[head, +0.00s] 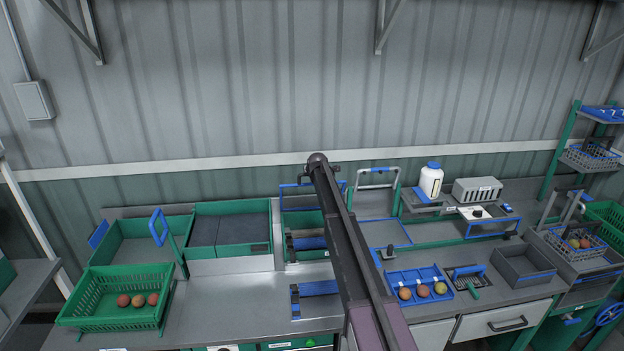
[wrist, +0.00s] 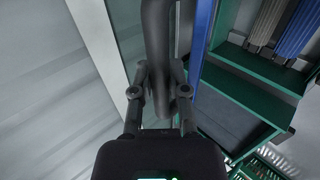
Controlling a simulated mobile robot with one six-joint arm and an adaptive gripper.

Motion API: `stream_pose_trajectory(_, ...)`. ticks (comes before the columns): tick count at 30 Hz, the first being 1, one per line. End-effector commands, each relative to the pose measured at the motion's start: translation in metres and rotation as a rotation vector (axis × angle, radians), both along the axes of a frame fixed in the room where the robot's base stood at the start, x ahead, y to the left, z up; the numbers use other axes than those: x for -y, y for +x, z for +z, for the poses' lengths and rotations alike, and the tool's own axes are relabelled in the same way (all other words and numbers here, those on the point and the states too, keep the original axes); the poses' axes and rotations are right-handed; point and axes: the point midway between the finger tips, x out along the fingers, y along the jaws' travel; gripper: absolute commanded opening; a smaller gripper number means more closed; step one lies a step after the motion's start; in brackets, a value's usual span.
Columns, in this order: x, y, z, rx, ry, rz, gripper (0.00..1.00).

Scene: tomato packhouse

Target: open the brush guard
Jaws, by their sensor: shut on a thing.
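The brush guard (head: 296,185) shows in the head view as a blue-edged frame standing up behind the brush bay, partly hidden by my arm. Below it are the brush rollers (head: 311,243), grey and blue, in a green-walled bay. In the wrist view, my gripper (wrist: 159,93) is shut on a thick dark bar (wrist: 158,35) that runs up between the fingers. It looks like the guard's handle, but its join to the guard is not clear. A blue edge (wrist: 203,35) runs just right of it. The rollers (wrist: 268,22) lie at upper right. My gripper is hidden in the head view.
Green bins (head: 229,210) stand left of the brush bay, with a green crate of tomatoes (head: 93,310) in front. A blue tray (head: 443,291) with tomatoes sits to the right. The corrugated wall (head: 230,90) is close behind the bench.

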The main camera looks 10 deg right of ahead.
Motion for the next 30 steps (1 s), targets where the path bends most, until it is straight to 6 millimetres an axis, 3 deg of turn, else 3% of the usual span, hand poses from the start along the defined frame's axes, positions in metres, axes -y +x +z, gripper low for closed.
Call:
stream_pose_trajectory(6, 0.004, 0.039, 0.013, 0.001, -0.006, -0.004, 0.00)
stream_pose_trajectory(12, 0.004, 0.058, 0.017, 0.001, -0.008, -0.003, 0.00)
stream_pose_trajectory(28, 0.003, 0.064, 0.017, 0.001, -0.008, -0.002, 0.00)
stream_pose_trajectory(29, 0.003, 0.064, 0.017, 0.001, -0.008, -0.002, 0.27)
stream_pose_trajectory(30, 0.003, 0.064, 0.017, 0.001, -0.008, -0.001, 0.39)
